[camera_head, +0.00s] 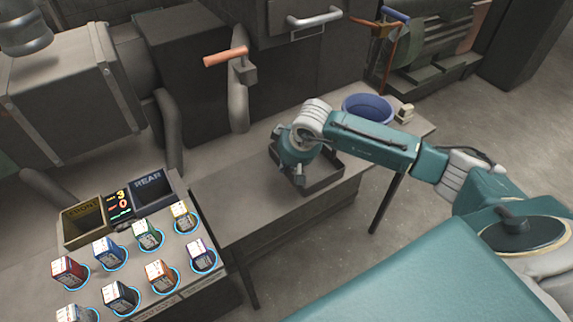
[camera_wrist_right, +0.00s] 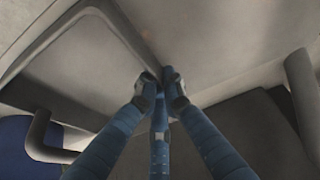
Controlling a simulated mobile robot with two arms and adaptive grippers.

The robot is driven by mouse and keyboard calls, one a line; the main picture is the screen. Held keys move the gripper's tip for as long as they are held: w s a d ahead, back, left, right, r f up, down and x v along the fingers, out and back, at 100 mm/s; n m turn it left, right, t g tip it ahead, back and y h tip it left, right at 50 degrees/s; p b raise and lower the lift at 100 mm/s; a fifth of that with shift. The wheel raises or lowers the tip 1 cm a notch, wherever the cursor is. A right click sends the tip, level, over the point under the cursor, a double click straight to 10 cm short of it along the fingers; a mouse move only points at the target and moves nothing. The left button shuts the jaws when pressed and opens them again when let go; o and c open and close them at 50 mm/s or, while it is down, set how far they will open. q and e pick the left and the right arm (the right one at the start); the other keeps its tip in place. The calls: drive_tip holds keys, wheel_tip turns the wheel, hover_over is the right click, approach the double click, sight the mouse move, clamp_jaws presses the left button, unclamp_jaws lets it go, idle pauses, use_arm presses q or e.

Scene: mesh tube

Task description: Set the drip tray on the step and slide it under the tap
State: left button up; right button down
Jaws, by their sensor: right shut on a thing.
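The drip tray is a dark grey, shallow, square tray (camera_head: 326,183) at the right part of the grey step (camera_head: 245,212). It looks level; I cannot tell whether it rests on the step or hangs just above it. My right gripper (camera_head: 298,178) comes down over the tray's left side and hides part of it. In the wrist view my right gripper (camera_wrist_right: 160,84) is shut on the rim of the tray (camera_wrist_right: 84,68). The tap, a grey upright pipe with an orange lever (camera_head: 226,57), stands behind the step, left of the tray. My left gripper is not in view.
A blue tub (camera_head: 368,108) stands behind the tray, with a small pale block (camera_head: 404,112) beside it. Left of the step, a panel holds several coloured boxes (camera_head: 148,234) and two bins (camera_head: 84,222). The step between panel and tray is clear.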

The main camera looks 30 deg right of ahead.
drive_tip(key=c, duration=2.3)
unclamp_jaws()
drive_tip(key=shift+f, duration=0.1)
drive_tip(key=o, duration=0.4)
